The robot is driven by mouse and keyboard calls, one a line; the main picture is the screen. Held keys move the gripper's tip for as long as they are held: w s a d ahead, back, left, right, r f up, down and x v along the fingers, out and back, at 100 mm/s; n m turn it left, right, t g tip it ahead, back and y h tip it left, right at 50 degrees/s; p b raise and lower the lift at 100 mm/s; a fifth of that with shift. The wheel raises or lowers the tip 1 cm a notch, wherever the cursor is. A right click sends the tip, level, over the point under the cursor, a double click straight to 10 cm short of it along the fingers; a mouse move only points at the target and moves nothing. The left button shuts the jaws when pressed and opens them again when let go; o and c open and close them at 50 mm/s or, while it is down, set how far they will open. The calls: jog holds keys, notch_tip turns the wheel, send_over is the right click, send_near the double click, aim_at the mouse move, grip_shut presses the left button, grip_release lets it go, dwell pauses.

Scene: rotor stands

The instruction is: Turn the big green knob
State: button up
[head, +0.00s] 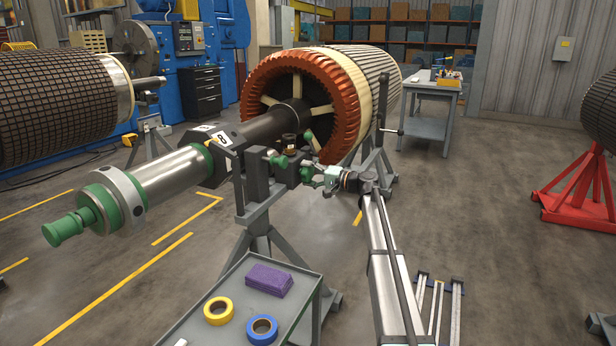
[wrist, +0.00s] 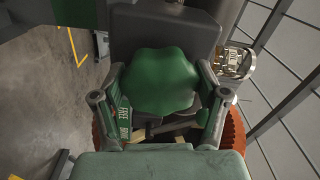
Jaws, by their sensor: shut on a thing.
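The big green knob (wrist: 165,82) has a lobed, scalloped rim and fills the middle of the wrist view. It sits in front of a dark grey block (wrist: 165,30). My gripper (wrist: 162,100) is shut on the knob, with one finger on its left side and one on its right. In the head view my gripper (head: 322,180) is at the dark valve block on the grey stand, and the knob there (head: 306,173) is small and partly hidden by the fingers.
Another green knob (head: 278,161) and a green lever (head: 309,136) sit close to my gripper. The rotor shaft (head: 165,180) runs along the left. A grey cart (head: 290,312) with two tape rolls and a purple block stands in front.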

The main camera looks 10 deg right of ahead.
jog(key=shift+r, duration=0.1)
jog(key=o, duration=1.2)
jog(key=shift+a, duration=0.15)
jog(key=v, duration=1.2)
jog(key=shift+w, duration=0.1)
